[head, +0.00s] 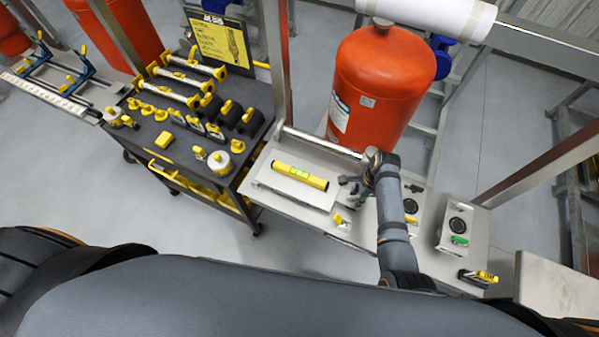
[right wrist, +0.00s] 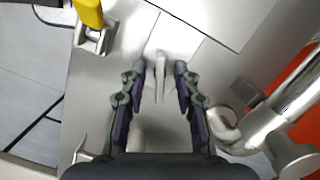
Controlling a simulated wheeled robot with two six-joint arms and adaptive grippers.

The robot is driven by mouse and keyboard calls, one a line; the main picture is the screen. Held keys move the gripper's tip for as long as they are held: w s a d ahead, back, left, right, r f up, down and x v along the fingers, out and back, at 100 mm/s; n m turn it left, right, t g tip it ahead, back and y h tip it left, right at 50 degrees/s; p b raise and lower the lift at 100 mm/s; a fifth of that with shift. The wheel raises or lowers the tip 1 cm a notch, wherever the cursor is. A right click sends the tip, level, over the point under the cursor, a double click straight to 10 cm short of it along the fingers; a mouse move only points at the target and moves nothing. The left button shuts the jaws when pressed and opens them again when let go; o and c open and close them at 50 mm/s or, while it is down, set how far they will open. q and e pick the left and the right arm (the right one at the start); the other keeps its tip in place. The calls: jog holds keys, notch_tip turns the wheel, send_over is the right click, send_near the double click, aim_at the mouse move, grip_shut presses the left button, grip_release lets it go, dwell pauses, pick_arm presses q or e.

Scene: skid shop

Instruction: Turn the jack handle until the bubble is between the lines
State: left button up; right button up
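The yellow level (head: 300,176) with a green vial lies on a pale plate (head: 265,176) on the steel bench. The bubble is too small to place against the lines. My right gripper (head: 350,187) is just right of the plate, above the bench; in the right wrist view its fingers (right wrist: 160,85) are open. A slim grey upright piece (right wrist: 160,72), possibly the jack handle, shows between the fingertips with a gap on each side. I cannot tell whether it is at the same depth as the fingertips. My left gripper is not in view.
A yellow-handled clamp (head: 338,219) sits on the bench near edge, close to my right gripper. A steel rail (head: 322,142) runs along the back, before a large red tank (head: 383,85).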

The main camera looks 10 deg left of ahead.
jog(key=shift+c, duration=0.3)
grip_shut()
jog(key=shift+r+m+p, duration=0.15)
jog(key=shift+m+p, duration=0.35)
jog(key=shift+p, duration=0.05)
jog(key=shift+m+p, duration=0.35)
jog(key=shift+m, duration=0.25)
jog(key=shift+m+t, duration=0.3)
jog(key=shift+m, duration=0.5)
jog(key=shift+o, duration=0.3)
grip_release()
